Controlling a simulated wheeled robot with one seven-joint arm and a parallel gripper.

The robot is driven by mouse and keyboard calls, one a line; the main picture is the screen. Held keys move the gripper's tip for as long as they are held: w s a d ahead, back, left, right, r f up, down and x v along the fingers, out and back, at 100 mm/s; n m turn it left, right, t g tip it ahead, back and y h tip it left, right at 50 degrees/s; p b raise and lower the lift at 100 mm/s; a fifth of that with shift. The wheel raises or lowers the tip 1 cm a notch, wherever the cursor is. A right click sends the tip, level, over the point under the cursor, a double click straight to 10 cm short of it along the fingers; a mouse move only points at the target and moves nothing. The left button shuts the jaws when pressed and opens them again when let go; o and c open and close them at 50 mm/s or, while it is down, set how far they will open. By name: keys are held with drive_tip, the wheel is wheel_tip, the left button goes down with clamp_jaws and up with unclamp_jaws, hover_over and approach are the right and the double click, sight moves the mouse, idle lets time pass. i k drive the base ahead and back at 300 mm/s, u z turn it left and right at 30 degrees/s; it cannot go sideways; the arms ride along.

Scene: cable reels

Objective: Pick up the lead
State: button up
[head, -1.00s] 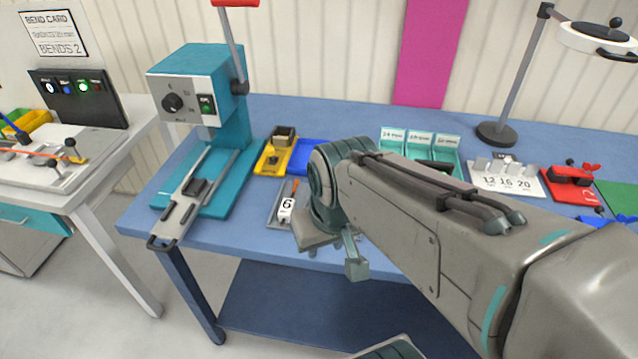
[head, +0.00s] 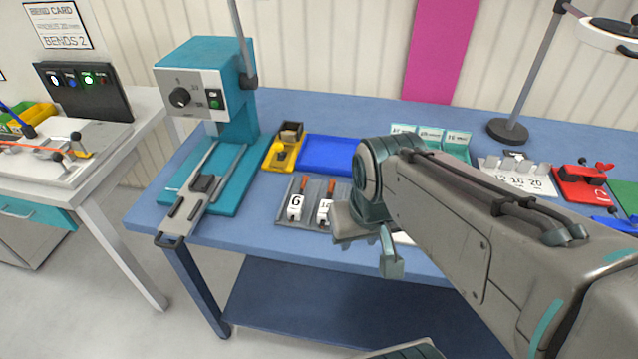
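I cannot make out for sure which thing is the lead. A grey tray (head: 284,218) near the front of the blue bench holds two white tags with brown-orange pieces behind them: one marked 6 (head: 295,207) and another (head: 325,212) partly covered by my arm. My gripper (head: 372,243) is over the front of the bench, just right of these tags. My arm hides much of it and the tray's right part. I cannot see whether its fingers are apart or hold anything. A thin orange strand (head: 25,147) lies on the fixture on the left bench.
A teal press (head: 190,80) stands on the blue bench (head: 350,110) at left. A yellow holder (head: 283,155) and blue mat (head: 328,155) lie behind the tray. Teal bins (head: 457,150), a white numbered rack (head: 515,180), a red clamp (head: 582,185) and a lamp (head: 508,130) stand right.

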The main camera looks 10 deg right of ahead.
sight(324, 203)
drive_tip(key=u, duration=2.05)
drive_tip(key=i, duration=1.15)
drive_tip(key=z, duration=2.9)
